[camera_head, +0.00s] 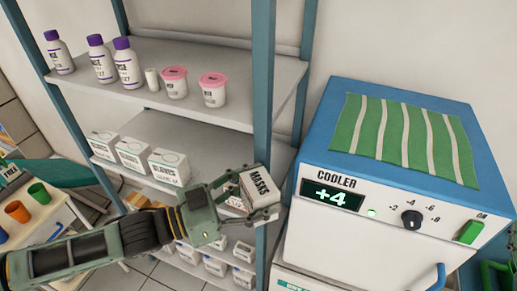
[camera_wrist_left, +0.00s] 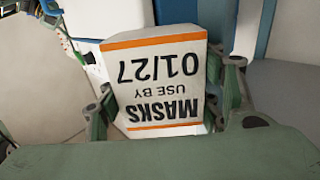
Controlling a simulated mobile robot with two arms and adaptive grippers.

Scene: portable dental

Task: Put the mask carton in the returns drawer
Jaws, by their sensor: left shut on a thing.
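The mask carton (camera_head: 259,187) is a white box with orange bands and the word MASKS on it. My left gripper (camera_head: 245,200) is shut on it, in front of the shelf unit's right post in the head view. In the left wrist view the carton (camera_wrist_left: 160,85) sits between the two fingers, its label upside down, reading "MASKS USE BY 01/27". I cannot identify the returns drawer in these frames.
A shelf unit (camera_head: 205,108) holds purple-capped bottles (camera_head: 127,65), pink-lidded tubs (camera_head: 213,90) and white glove boxes (camera_head: 168,167). A blue-topped cooler (camera_head: 337,145) with a striped green cloth (camera_head: 405,135) stands at right. Coloured cups (camera_head: 17,211) stand at lower left.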

